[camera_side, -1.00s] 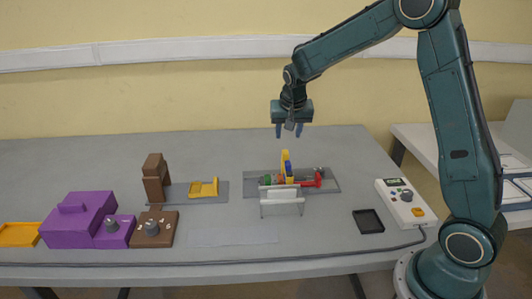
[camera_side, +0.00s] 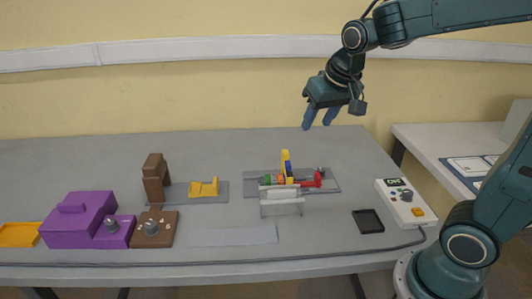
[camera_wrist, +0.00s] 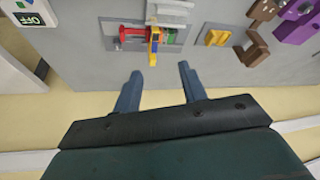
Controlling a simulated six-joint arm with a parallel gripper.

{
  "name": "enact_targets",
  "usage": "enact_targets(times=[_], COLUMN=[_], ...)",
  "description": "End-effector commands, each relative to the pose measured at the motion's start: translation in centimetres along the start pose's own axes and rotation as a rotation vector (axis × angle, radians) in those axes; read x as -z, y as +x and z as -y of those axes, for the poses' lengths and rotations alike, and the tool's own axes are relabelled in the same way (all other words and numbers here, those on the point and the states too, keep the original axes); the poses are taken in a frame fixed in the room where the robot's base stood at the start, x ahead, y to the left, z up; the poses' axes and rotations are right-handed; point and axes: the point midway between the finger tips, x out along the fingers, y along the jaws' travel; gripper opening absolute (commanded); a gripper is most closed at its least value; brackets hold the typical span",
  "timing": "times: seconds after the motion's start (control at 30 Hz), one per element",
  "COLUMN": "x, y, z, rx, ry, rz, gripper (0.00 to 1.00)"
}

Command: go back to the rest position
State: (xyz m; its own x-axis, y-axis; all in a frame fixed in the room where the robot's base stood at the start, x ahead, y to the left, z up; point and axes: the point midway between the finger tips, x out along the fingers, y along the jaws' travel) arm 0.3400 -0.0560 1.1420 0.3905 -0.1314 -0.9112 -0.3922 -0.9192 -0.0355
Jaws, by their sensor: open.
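My gripper (camera_side: 320,118) hangs in the air above the back edge of the table, tilted, with its two blue fingers apart and nothing between them. In the wrist view my gripper (camera_wrist: 157,92) also shows open and empty. Below it and to the left stands a grey plate (camera_side: 330,184) with a yellow, blue, green and red assembly (camera_side: 287,168) on it. The assembly (camera_wrist: 154,42) appears beyond the fingertips in the wrist view, well apart from them.
A white stand (camera_side: 281,197) is in front of the assembly. A brown block (camera_side: 155,180), yellow part (camera_side: 204,188) and purple box (camera_side: 77,222) are at left. A black tray (camera_side: 368,221) and white control box (camera_side: 405,203) are at right. The air around my gripper is clear.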

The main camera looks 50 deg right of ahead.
Motion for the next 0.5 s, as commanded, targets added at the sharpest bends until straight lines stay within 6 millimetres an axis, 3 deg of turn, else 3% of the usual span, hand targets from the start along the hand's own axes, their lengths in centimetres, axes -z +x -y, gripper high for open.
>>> enact_targets(times=[0.2, 0.5], x=[-4.3, -10.4], y=[-3.3, -6.2], z=[0.0, -0.5], rx=[0.048, 0.105], ry=[-0.105, -0.251], rz=[-0.017, -0.042], gripper=[0.42, 0.42])
